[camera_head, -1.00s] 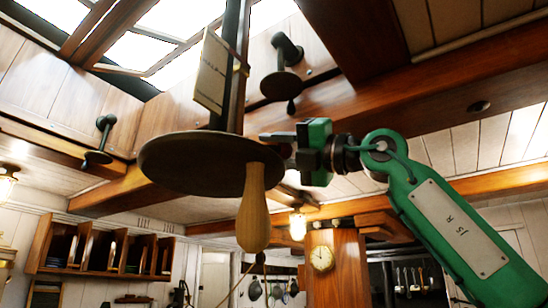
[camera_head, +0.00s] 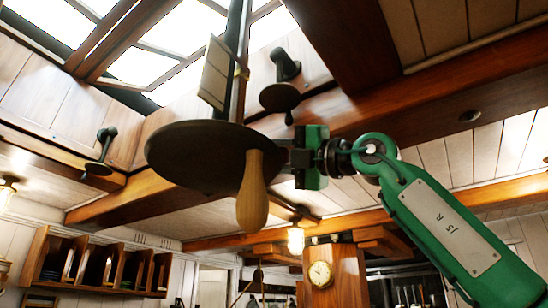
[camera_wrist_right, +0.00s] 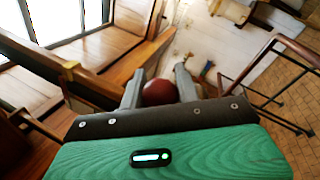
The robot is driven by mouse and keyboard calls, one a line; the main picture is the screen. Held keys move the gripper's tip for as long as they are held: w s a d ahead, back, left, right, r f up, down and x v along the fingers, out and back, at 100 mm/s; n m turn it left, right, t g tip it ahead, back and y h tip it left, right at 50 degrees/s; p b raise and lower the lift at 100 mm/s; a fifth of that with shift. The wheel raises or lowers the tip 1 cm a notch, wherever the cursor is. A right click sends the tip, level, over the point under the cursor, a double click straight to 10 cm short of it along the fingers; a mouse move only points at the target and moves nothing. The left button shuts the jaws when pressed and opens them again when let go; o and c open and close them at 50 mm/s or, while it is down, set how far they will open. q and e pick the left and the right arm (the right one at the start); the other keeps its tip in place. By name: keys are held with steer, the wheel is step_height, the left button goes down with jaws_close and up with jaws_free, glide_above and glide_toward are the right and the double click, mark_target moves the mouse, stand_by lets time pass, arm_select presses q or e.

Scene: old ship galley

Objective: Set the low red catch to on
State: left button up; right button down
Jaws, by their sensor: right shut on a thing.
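A round red knob (camera_wrist_right: 160,92) sits between the two fingers of my right gripper (camera_wrist_right: 158,84) in the right wrist view. It appears to be the red catch. The fingers are shut on it. In the head view my right gripper (camera_head: 288,160) reaches in from the right, and its fingertips are at the right edge of a large dark disc. The knob is hidden there, and the catch's on or off position cannot be read. My left gripper is not in view.
The large dark disc (camera_head: 190,160) with a wooden handle (camera_head: 252,195) hangs close in front. A dark post with a pale plate (camera_head: 214,75) rises above it. Wooden beams (camera_head: 400,95) and a skylight (camera_head: 140,65) are overhead. A clock (camera_head: 320,274) is on a post behind.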

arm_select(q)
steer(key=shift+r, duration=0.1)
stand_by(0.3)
arm_select(e)
steer(key=c, duration=1)
jaws_free()
steer(key=shift+s+d+f, duration=0.1)
steer(key=shift+d, duration=0.05)
arm_select(q)
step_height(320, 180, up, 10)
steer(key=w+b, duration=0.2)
steer(key=b, duration=0.2)
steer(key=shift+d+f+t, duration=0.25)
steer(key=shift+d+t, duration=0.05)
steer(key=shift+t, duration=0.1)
arm_select(e)
steer(key=v, duration=1.3)
steer(key=shift+d+f, duration=0.1)
steer(key=shift+d, duration=0.15)
